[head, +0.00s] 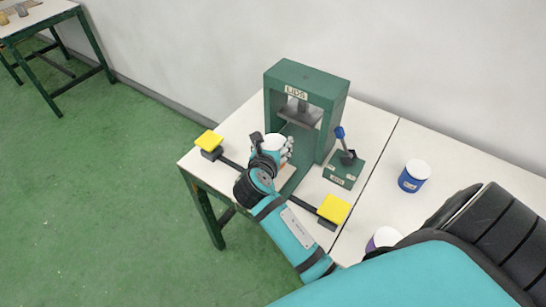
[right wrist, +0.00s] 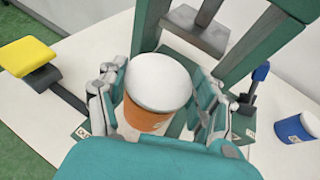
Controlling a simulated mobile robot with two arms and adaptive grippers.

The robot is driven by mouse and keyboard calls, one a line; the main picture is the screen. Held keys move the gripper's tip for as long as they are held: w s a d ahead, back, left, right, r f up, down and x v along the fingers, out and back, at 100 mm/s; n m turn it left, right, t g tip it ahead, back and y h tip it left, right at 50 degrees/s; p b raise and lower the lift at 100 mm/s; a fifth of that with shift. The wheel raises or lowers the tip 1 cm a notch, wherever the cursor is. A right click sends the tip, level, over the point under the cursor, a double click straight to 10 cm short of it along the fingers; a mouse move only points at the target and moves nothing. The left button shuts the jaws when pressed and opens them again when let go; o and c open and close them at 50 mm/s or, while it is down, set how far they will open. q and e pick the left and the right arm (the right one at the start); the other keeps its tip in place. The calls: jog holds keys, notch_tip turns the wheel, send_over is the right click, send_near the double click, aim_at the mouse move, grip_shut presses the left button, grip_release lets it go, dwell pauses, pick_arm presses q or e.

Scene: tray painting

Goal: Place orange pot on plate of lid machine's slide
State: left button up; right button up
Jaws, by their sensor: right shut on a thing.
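The orange pot (right wrist: 146,116) has a white top and stands about upright between the fingers of my right gripper (right wrist: 160,100), which is shut on it. In the head view the right gripper (head: 273,154) is at the front of the green lid machine (head: 306,78), labelled "LIDS", and mostly hides the pot; its white top (head: 275,141) shows. The machine's green slide (head: 297,178) runs out toward the front under the hand. Its plate is hidden under the pot and hand, so I cannot tell whether the pot touches it. My left gripper is not in view.
Yellow pads (head: 209,140) and (head: 333,209) flank the slide on dark bars. A green lever box (head: 344,169) with a blue-knobbed lever stands right of the machine. A blue pot (head: 414,175) and a purple pot (head: 384,238) stand on the right table.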

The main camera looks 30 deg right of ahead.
jog(key=shift+w+f, duration=0.15)
jog(key=shift+f, duration=0.55)
notch_tip(320, 180, down, 2)
jog(key=shift+f, duration=0.5)
jog(key=shift+a, duration=0.1)
jog(key=shift+f, duration=0.15)
jog(key=o, duration=1.4)
jog(key=shift+o, duration=1.5)
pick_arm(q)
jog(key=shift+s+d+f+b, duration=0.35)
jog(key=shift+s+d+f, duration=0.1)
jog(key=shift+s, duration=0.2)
pick_arm(e)
jog(key=v, duration=1.2)
